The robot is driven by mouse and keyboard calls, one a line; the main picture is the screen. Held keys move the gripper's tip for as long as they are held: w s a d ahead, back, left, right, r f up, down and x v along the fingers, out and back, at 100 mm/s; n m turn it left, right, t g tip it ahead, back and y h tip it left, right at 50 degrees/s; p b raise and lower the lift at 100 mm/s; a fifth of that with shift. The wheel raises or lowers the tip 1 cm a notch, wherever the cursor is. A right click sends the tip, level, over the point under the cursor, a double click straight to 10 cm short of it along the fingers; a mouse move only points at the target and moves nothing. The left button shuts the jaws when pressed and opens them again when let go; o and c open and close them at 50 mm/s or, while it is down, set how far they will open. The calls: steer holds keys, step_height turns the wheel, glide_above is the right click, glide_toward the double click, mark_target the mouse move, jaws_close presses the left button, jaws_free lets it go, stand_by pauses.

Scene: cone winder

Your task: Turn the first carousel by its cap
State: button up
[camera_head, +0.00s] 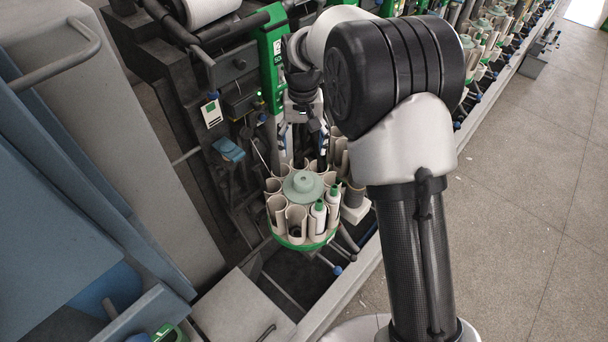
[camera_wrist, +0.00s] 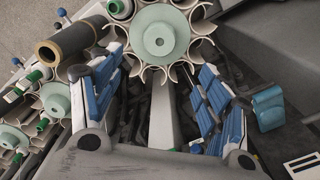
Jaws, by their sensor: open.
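The first carousel (camera_head: 290,238) is a ring of beige open pockets on a green base, with a round grey-green cap (camera_head: 303,186) in the middle. Several pockets look empty; two hold white bobbins with green tops (camera_head: 319,211). My gripper (camera_head: 304,142) hangs just behind and above the carousel, its fingers pointing down. In the wrist view my open gripper (camera_wrist: 158,66) has blue-padded fingers spread wide, with nothing between them. The cap (camera_wrist: 160,40) shows at the top of that view, beyond the fingertips and roughly centred between them. No contact with the cap is visible.
The dark machine frame with a green panel (camera_head: 271,55) stands close behind my gripper. A blue lever (camera_head: 228,149) juts out left of the carousel. A dark tube (camera_wrist: 72,44) and more carousels (camera_wrist: 57,98) sit alongside. Open floor (camera_head: 520,210) lies at right.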

mark_target(303, 179)
step_height(303, 179, down, 15)
steer(key=b, duration=0.4)
steer(key=shift+f, duration=0.15)
steer(key=c, duration=1.5)
